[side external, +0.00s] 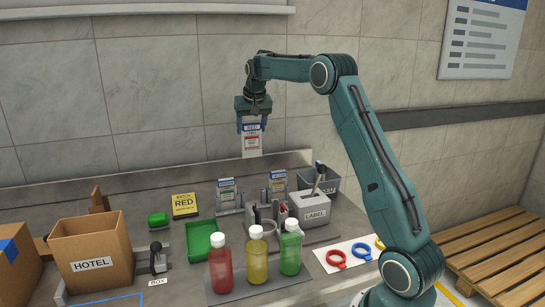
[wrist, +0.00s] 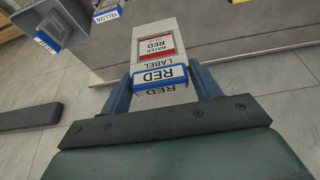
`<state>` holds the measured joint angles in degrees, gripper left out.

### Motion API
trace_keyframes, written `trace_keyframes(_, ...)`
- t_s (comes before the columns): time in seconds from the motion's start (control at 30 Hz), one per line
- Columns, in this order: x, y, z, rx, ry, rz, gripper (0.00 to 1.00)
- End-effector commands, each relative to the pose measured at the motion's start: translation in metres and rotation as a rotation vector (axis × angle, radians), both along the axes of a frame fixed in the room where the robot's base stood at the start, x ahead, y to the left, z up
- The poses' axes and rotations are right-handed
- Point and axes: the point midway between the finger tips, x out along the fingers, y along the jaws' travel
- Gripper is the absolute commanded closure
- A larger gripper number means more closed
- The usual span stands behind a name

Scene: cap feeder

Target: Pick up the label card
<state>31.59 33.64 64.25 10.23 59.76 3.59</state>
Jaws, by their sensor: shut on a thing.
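The label card (side external: 252,143) is white with a blue "RED" band at its top and a red patch below. It hangs upright in my gripper (side external: 251,124), well above the bench. In the wrist view the card (wrist: 158,46) reads "RED", "LABEL" and "WATER RED" upside down. It sits between the two blue fingers of my gripper (wrist: 160,85), which are shut on its blue end.
Two other cards (side external: 227,188) (side external: 278,180) stand in holders on the bench. The air around the held card is clear.

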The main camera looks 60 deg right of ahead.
Motion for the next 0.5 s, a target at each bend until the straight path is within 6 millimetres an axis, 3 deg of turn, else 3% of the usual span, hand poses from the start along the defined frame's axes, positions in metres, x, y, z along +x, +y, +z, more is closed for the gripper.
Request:
trace_keyframes(0.2,0.0,0.0005,0.0105,0.0,0.0,0.001,0.59)
trace_keyframes(0.5,-0.0001,0.0004,0.0111,0.0,0.0,0.001,0.59)
